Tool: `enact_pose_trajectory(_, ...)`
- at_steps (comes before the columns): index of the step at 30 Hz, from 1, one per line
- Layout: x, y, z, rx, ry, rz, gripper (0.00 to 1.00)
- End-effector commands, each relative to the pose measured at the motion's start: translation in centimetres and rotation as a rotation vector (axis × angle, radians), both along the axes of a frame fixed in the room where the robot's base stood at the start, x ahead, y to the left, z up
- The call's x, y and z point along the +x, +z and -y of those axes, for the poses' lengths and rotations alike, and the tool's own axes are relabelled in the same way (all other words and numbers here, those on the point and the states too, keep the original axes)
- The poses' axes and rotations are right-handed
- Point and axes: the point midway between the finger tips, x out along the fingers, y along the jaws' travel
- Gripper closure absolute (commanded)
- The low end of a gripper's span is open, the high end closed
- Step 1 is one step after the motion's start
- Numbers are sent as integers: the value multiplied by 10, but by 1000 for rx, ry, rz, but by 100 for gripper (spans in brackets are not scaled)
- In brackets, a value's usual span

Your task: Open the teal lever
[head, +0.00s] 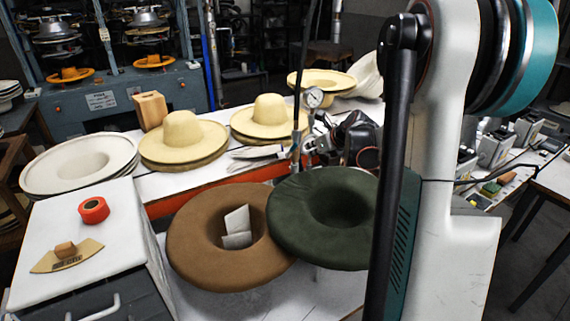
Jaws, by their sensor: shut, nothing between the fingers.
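I cannot make out a teal lever in the head view. A thin dark upright rod with a round pressure gauge (313,97) stands close to my gripper's wrist. My arm fills the right side and hides what lies behind it.
A brown hat (190,240) and a dark green hat (290,215) lie in front. Straw hats (182,130) and a white brim (45,170) line the white table. Blue-grey press machines (165,92) stand behind.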

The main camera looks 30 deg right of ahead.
Motion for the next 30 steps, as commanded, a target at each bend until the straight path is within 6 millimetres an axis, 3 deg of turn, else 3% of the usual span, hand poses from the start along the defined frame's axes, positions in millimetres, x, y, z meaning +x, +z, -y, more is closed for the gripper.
enact_pose_trajectory(5, -4, -3, 8, 43, -62, 23, 100)
enact_pose_trajectory(21, 59, -56, 11, 41, -58, 20, 100)
enact_pose_trajectory(30, 70, -63, 11, 41, -58, 20, 100)
